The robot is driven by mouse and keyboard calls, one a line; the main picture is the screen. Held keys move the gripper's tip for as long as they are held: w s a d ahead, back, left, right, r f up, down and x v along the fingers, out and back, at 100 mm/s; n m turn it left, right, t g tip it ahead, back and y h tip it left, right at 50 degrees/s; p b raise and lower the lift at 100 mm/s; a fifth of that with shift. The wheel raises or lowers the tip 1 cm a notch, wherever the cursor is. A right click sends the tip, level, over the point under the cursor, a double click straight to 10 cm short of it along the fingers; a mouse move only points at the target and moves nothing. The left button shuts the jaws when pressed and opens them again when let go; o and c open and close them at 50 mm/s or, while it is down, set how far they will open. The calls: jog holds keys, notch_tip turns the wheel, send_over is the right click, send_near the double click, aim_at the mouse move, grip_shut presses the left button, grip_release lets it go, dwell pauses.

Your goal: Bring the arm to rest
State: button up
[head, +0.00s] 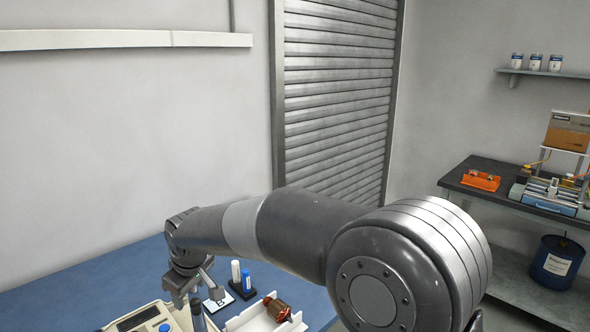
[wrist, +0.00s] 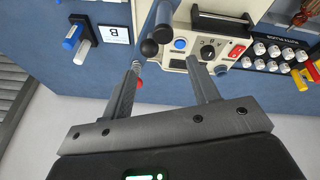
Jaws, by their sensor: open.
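My arm reaches left across the head view. My gripper (head: 197,297) hangs over the blue workbench (head: 50,290), near a cream control box (head: 150,320). In the wrist view my gripper (wrist: 164,72) has its two fingers spread apart, with nothing held between them. Beyond the fingertips is the control box's panel (wrist: 195,65), with a blue button, a dark knob and a red switch. The gap between fingers and panel is hard to judge.
A black stand with white and blue cylinders (head: 246,280), a card marked B (head: 217,301) and a white tray (head: 249,322) with a copper-wound armature (head: 277,309) are right of my gripper. A dark bench (head: 480,172) and blue drum (head: 557,262) stand far right.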

jog(key=s+d+r+m+t+h, duration=0.1)
jog(key=s+d+r+m, duration=0.15)
jog(key=d, duration=0.65)
jog(key=s+d+r+m+h, duration=0.1)
jog(key=s+d+r+m, duration=0.15)
jog(key=d, duration=0.55)
jog(key=s+d+r+m+t, duration=0.1)
jog(key=s+d+r+m, duration=0.15)
jog(key=d, duration=0.65)
jog(key=s+d+f+m, duration=0.2)
jog(key=s+d+m, duration=0.3)
jog(key=s+d, duration=0.8)
jog(key=shift+s+m+h, duration=0.35)
jog(key=shift+s+h, duration=0.05)
jog(key=shift+s, duration=0.05)
